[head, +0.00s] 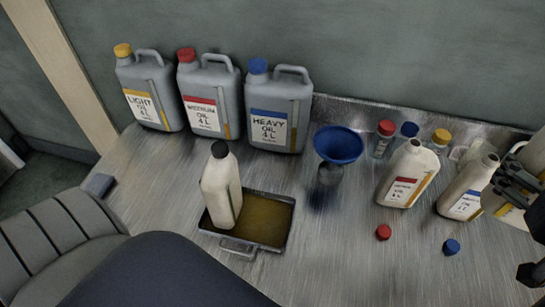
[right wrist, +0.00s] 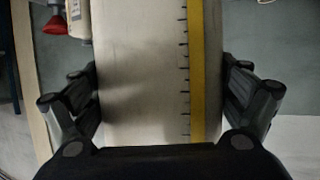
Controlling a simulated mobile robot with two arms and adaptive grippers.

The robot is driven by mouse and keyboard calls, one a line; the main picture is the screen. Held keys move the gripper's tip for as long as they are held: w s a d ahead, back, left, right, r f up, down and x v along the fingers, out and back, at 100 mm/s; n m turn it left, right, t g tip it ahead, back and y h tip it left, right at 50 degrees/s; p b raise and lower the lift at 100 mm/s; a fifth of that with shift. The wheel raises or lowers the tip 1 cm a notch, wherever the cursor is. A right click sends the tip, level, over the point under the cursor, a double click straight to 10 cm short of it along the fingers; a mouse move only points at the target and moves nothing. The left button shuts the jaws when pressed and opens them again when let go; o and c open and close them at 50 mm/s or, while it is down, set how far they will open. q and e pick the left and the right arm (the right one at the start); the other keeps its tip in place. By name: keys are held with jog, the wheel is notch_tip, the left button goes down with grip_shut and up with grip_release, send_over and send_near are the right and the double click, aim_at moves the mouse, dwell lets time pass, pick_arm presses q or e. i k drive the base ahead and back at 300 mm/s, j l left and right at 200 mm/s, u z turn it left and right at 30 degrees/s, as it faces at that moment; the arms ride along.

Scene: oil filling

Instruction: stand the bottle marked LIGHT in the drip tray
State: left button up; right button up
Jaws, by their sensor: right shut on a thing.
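The cream bottle with a yellow label edge (head: 511,214), seemingly the LIGHT one, is at the far right of the head view, partly cut off and partly covered by my right gripper (head: 516,184). In the right wrist view my gripper (right wrist: 160,76) is shut on a pale bottle (right wrist: 140,70) with a yellow scale strip, fingers on both sides. I cannot tell whether its base touches the table. The drip tray (head: 268,241) lies mid-table with brown oil on its floor. A cream bottle with a black cap (head: 221,185) stands in its left part. My left gripper is not in view.
Open cream bottles with red (head: 407,172) and blue labels (head: 467,190) stand right of a blue funnel (head: 338,145) on a stand. Several grey oil cans (head: 205,95) line the back. A red cap (head: 383,232) and blue cap (head: 452,247) lie in front.

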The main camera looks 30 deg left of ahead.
aim_at(268, 220)
jog(key=i+l+u, duration=0.1)
jog(key=l+u, duration=0.15)
jog(key=l, duration=0.2)
jog(key=l+u, duration=0.25)
jog(key=l, duration=0.25)
jog(key=u, duration=1.65)
